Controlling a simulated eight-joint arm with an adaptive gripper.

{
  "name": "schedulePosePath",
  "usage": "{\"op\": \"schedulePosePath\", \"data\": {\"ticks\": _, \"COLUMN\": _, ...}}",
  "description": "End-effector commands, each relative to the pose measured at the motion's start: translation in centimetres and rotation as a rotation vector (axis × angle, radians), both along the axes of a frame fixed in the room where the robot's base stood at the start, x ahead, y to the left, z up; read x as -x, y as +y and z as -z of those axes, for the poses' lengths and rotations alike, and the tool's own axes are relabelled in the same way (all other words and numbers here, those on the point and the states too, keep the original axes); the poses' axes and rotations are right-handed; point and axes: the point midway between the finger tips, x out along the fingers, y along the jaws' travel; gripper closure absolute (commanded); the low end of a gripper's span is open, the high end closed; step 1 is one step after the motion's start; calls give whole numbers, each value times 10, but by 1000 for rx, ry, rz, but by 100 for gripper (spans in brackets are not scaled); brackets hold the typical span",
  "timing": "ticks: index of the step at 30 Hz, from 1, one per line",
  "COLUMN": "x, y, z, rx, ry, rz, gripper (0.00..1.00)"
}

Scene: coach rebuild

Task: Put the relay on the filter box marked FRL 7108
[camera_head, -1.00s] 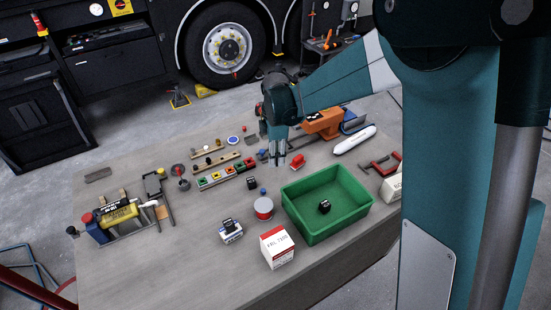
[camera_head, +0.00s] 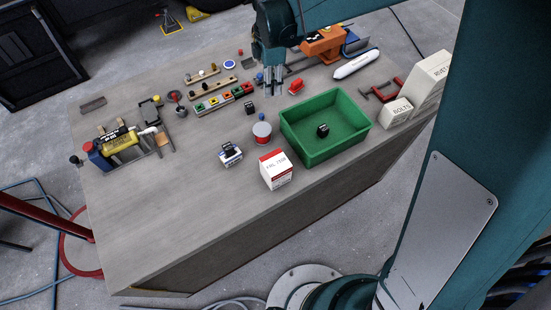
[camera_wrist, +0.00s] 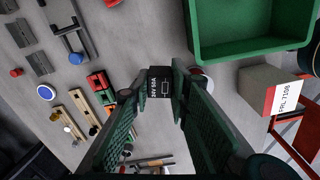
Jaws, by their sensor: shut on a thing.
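The filter box marked FRL 7108 (camera_head: 276,171) stands upright on the bench, white with a red band. In the wrist view it shows at the right edge (camera_wrist: 284,101), its label readable. My gripper (camera_head: 271,90) is over the bench, behind and left of the green bin. In the wrist view my fingertips (camera_wrist: 162,75) are closed on the relay (camera_wrist: 160,84), a small black block with white print. The filter box is apart from it, nearer the front edge. In the head view the held relay is not clearly visible between my fingers.
The green bin (camera_head: 352,144) holds a black block (camera_head: 322,130). Another black block (camera_head: 249,108) shows on the bench. A red-and-white can (camera_head: 262,135) and a blue-and-white box (camera_head: 231,157) stand near the filter box. The bench front left (camera_head: 160,220) is clear.

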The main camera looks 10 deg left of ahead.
Motion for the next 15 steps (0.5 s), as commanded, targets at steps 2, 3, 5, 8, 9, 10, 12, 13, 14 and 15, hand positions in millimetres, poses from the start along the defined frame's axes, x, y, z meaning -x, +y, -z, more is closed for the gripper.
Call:
{"op": "schedulePosePath", "data": {"ticks": 2, "x": 15, "y": -3, "z": -8, "rx": 0, "ry": 0, "rz": -15, "gripper": 93}}
{"op": "schedulePosePath", "data": {"ticks": 3, "x": 22, "y": -4, "z": -12, "rx": 0, "ry": 0, "rz": -22, "gripper": 93}}
{"op": "schedulePosePath", "data": {"ticks": 5, "x": 32, "y": -6, "z": -17, "rx": 0, "ry": 0, "rz": -32, "gripper": 93}}
{"op": "schedulePosePath", "data": {"ticks": 8, "x": 49, "y": -9, "z": -25, "rx": 0, "ry": 0, "rz": -50, "gripper": 93}}
{"op": "schedulePosePath", "data": {"ticks": 9, "x": 57, "y": -10, "z": -28, "rx": 0, "ry": 0, "rz": -57, "gripper": 93}}
{"op": "schedulePosePath", "data": {"ticks": 10, "x": 62, "y": -12, "z": -31, "rx": 0, "ry": 0, "rz": -62, "gripper": 93}}
{"op": "schedulePosePath", "data": {"ticks": 12, "x": 73, "y": -15, "z": -36, "rx": 0, "ry": 0, "rz": -75, "gripper": 93}}
{"op": "schedulePosePath", "data": {"ticks": 13, "x": 79, "y": -16, "z": -38, "rx": 0, "ry": 0, "rz": -80, "gripper": 93}}
{"op": "schedulePosePath", "data": {"ticks": 14, "x": 84, "y": -17, "z": -40, "rx": 0, "ry": 0, "rz": -86, "gripper": 93}}
{"op": "schedulePosePath", "data": {"ticks": 15, "x": 91, "y": -19, "z": -42, "rx": 0, "ry": 0, "rz": -93, "gripper": 93}}
